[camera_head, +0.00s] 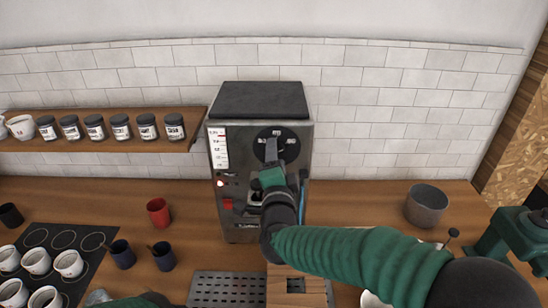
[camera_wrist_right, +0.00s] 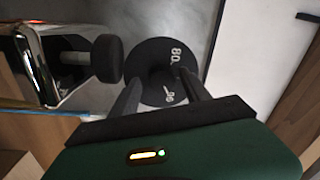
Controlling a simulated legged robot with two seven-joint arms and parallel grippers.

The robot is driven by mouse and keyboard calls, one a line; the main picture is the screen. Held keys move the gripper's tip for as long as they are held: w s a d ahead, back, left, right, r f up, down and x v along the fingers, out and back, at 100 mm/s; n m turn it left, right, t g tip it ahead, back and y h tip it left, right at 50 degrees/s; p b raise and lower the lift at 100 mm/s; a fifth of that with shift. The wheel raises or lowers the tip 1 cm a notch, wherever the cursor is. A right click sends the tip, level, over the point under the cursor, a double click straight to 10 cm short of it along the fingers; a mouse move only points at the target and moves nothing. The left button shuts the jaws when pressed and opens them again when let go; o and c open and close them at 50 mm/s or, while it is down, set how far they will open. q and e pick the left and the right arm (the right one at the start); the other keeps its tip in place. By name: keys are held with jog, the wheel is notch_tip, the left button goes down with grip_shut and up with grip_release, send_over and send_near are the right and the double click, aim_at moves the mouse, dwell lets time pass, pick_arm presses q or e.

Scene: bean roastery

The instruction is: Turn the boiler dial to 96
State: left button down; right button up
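The boiler machine (camera_head: 257,104) stands against the tiled wall. Its round black dial (camera_head: 289,142) is on the upper front, partly covered by my right gripper (camera_head: 271,155). In the right wrist view the dial (camera_wrist_right: 152,53) shows a white 80 near its top and 96 near its lower middle, with a short pale mark by the 96. My right gripper (camera_wrist_right: 160,80) has its fingers apart, reaching to the dial face on either side of its centre. Whether they touch the knob is hard to see. My left gripper is not in view.
A paper scale (camera_head: 219,148) is on the machine's left front, above a red switch (camera_head: 228,204). In the right wrist view a black round knob (camera_wrist_right: 107,58) is close left of the fingers. A red cup (camera_head: 158,212) and a grey pot (camera_head: 426,205) stand on the counter.

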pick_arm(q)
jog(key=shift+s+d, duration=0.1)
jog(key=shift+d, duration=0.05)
pick_arm(e)
jog(key=shift+d, duration=0.1)
jog(key=shift+s, duration=0.1)
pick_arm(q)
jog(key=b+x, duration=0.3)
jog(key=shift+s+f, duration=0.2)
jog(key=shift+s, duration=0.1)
pick_arm(e)
jog(key=s+f, duration=0.1)
jog(key=s, duration=1.5)
jog(key=shift+s+d, duration=0.25)
jog(key=shift+s, duration=0.05)
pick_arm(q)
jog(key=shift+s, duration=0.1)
